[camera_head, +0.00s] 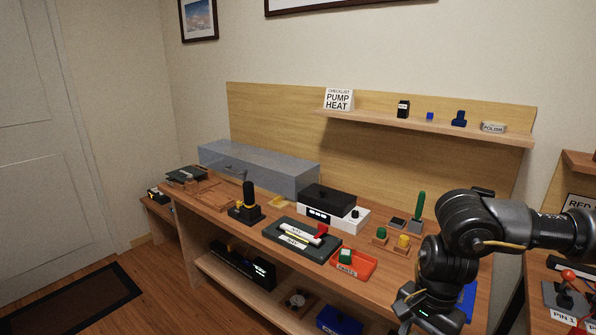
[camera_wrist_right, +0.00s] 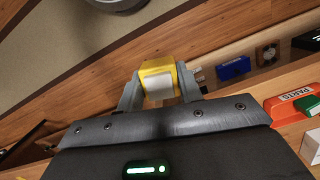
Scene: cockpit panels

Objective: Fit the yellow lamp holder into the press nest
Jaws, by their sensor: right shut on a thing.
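The yellow lamp holder (camera_wrist_right: 158,67), a small block with a pale grey-white face, is between the two grey fingers of my right gripper (camera_wrist_right: 160,88) in the right wrist view. The fingers press on its two sides. In the head view my right arm's wrist (camera_head: 428,305) is at the bench's front right, and its fingers and the holder are out of sight. A black upright device with yellow parts (camera_head: 246,208) stands on the left half of the bench. I cannot tell whether it is the press, and no nest is clear. My left gripper is not in view.
The wooden bench (camera_head: 210,215) carries a dark board with a red-handled lever (camera_head: 300,240), a red parts tray (camera_head: 352,265), a black-and-white box (camera_head: 333,208) and small pegged blocks (camera_head: 402,243). A clear long cover (camera_head: 258,168) stands at the back left. A shelf (camera_head: 430,123) runs above.

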